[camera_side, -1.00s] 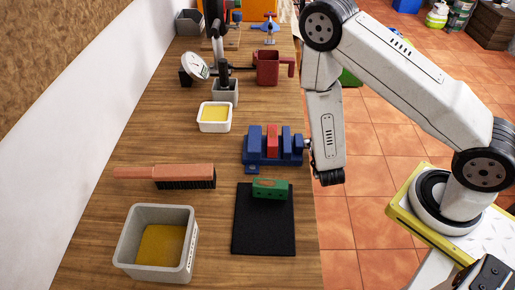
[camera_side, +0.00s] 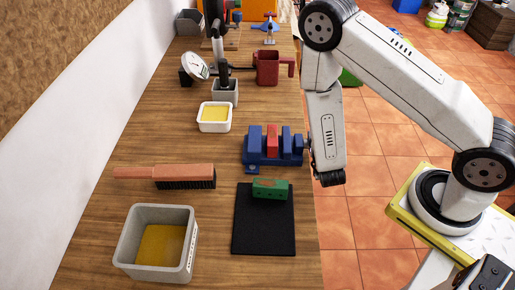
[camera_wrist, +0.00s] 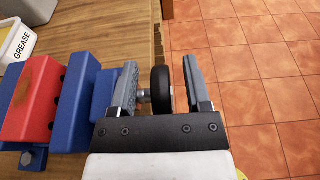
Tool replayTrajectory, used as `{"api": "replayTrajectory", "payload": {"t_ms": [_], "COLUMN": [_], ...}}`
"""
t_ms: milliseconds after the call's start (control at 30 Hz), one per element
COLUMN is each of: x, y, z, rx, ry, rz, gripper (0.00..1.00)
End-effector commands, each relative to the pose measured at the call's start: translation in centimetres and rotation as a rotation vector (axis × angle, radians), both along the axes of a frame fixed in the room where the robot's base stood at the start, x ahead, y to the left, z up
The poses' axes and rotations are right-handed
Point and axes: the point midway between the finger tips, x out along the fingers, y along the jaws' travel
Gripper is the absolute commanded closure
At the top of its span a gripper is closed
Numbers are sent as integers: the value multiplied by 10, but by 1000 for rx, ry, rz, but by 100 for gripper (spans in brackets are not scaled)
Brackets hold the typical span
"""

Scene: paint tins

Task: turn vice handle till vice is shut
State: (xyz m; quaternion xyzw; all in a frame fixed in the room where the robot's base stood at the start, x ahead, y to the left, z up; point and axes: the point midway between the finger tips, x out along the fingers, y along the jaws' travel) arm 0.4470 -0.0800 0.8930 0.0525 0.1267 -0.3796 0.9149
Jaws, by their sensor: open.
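The blue vice (camera_side: 262,160) stands near the right edge of the bench in the side view, with a red block (camera_side: 272,139) between its upright jaws. The wrist view shows the vice (camera_wrist: 75,98) and red block (camera_wrist: 32,105) at the left; I cannot tell whether both jaws touch the block. The black round vice handle (camera_wrist: 161,92) sits on a short metal shaft. My gripper (camera_wrist: 159,68) is open, with one finger on each side of the handle. The right finger stands apart from it. In the side view my arm's end hides the handle.
A black mat (camera_side: 262,235) with a green block (camera_side: 270,189) lies in front of the vice. A brush (camera_side: 170,175), a grey tub (camera_side: 125,252) and a white grease tub (camera_side: 214,127) lie left. A red mug (camera_side: 267,68) stands behind. Open floor lies right of the bench.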

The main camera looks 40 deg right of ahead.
Motion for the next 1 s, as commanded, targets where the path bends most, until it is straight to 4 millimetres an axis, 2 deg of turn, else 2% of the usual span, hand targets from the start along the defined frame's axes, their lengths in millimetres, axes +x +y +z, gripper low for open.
{"api": "replayTrajectory", "payload": {"t_ms": [700, 1000], "x": [-40, -49], "y": [41, 50], "z": [16, 20], "rx": [1, 0], "ry": [2, 0], "rz": [5, 3], "gripper": [38, 38]}}
